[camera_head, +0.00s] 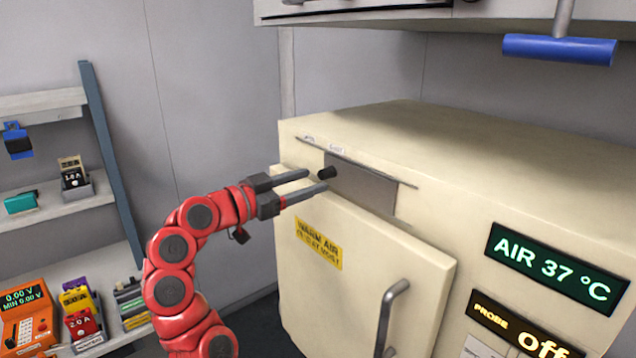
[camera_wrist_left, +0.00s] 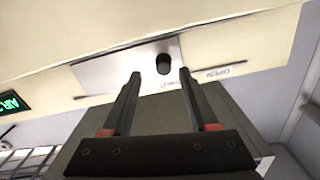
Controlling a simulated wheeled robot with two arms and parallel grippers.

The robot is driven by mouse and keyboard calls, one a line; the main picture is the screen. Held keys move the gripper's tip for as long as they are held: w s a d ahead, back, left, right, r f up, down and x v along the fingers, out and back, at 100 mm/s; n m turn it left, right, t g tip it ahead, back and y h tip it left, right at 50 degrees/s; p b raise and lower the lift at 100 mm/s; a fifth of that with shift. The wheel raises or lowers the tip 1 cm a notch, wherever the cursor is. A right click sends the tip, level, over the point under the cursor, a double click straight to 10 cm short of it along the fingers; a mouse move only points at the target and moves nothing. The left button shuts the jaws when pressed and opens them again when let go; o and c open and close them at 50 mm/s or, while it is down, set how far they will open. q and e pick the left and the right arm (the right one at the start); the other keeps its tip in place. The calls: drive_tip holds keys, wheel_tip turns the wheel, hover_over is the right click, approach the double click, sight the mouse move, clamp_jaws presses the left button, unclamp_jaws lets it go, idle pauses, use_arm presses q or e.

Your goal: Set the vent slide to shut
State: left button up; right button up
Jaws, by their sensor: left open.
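The vent slide (camera_head: 362,185) is a grey metal plate with a black knob (camera_head: 327,173), set high on the front of the cream cabinet. The plate and its knob (camera_wrist_left: 163,64) also show in the wrist view, with a small label reading OPEN (camera_wrist_left: 215,75) beside the plate on the knob's side. The knob sits near the plate's left end in the head view. My left gripper (camera_head: 318,181) is open, its two fingertips on either side of the knob, close to the plate. Whether they touch the knob I cannot tell. My right gripper is not in view.
A green display (camera_head: 556,268) reads AIR 37 °C. A blue bar (camera_head: 559,49) hangs upper right. Shelves (camera_head: 62,201) with devices stand left.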

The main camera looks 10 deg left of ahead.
use_arm(q)
drive_tip(key=b+v, duration=0.3)
drive_tip(key=v, duration=1)
drive_tip(key=shift+s+a, duration=0.25)
